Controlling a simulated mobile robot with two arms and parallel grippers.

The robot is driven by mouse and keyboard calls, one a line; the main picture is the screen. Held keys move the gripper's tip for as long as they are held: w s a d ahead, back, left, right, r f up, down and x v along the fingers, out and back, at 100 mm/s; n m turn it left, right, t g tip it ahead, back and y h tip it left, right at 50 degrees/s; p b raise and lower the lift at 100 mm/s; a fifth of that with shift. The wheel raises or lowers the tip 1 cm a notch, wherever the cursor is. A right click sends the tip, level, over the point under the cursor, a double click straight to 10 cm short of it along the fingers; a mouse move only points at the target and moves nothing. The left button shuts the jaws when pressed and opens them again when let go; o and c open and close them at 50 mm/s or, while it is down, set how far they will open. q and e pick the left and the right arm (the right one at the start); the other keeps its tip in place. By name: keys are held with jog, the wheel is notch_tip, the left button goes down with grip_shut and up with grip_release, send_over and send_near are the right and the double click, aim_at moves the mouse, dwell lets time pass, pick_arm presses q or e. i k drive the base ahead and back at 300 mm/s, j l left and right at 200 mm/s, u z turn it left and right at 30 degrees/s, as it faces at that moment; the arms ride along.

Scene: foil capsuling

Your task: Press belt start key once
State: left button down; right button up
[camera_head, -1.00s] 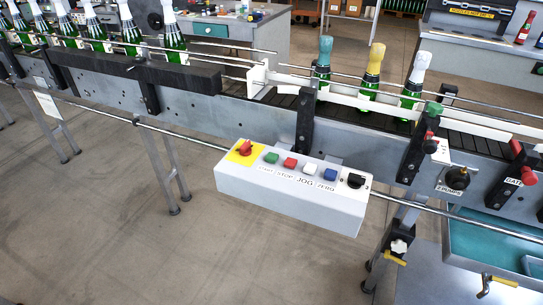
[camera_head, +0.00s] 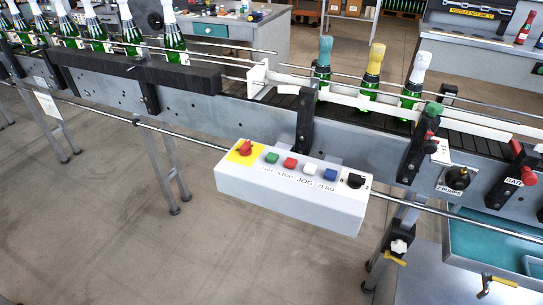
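The white control box (camera_head: 290,200) hangs at the front of the conveyor. On its top, the green start key (camera_head: 271,158) sits above a label reading START. To its left is a red knob on a yellow plate (camera_head: 245,150). To its right are a red stop key (camera_head: 290,163), a white jog key (camera_head: 310,169), a blue zero key (camera_head: 330,175) and a black selector (camera_head: 355,181). Nothing covers the keys. Neither of my grippers shows in the head view.
Green bottles with white tops (camera_head: 130,30) stand in a row on the conveyor at left. Bottles with teal (camera_head: 325,52), yellow (camera_head: 375,60) and silver (camera_head: 419,68) tops stand farther right. A thin rail (camera_head: 190,139) runs behind the box. The floor in front is clear.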

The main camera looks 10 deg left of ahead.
aim_at(272, 158)
jog(key=i+l+u, duration=0.1)
jog(key=l, duration=0.4)
jog(key=i+l+u, duration=0.15)
jog(key=l, duration=0.3)
jog(key=i+l+u, duration=0.1)
jog(key=l, duration=0.4)
jog(key=i+l+u, duration=0.15)
jog(key=l, duration=0.35)
jog(key=k, duration=0.05)
